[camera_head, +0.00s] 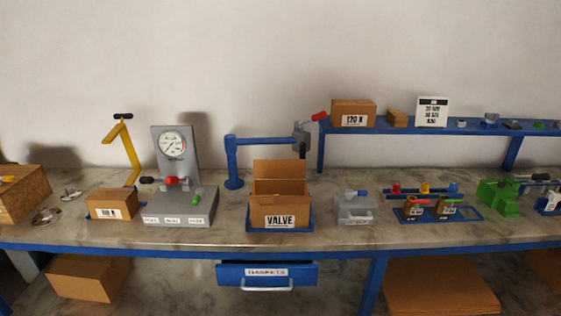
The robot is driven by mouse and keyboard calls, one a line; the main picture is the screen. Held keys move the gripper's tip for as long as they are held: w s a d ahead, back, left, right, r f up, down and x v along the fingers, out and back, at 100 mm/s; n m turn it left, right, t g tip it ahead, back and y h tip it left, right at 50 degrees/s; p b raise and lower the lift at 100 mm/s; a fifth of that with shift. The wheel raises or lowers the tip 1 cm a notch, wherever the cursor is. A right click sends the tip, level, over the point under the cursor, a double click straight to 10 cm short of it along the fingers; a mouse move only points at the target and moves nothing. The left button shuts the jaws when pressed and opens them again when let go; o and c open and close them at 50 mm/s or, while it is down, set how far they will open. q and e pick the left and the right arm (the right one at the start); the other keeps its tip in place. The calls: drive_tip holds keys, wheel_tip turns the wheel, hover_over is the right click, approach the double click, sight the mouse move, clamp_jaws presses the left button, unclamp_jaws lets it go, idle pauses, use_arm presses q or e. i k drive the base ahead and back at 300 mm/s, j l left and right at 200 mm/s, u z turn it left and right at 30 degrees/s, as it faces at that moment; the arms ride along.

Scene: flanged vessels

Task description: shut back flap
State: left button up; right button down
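An open cardboard box with a "VALVE" label (280,206) stands on a blue base (252,221) near the bench's front edge, at the middle of the view. Its back flap (279,168) stands upright above the rear edge. The box's top opening faces up in front of the flap. I cannot make out what lies deep inside. Neither of my grippers is in the view.
A blue post with a horizontal arm (266,141) stands close behind the box. A gauge stand (172,165) is to the left. A grey case (355,207) is to the right. A raised blue shelf (443,128) runs along the back right.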

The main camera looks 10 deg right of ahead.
sight(263, 168)
drive_tip(key=i+l+u, duration=0.2)
drive_tip(key=l+u, duration=0.2)
drive_tip(key=l, duration=0.2)
drive_tip(key=i+l+u, duration=0.25)
drive_tip(key=l+u, duration=0.2)
drive_tip(key=l, duration=0.2)
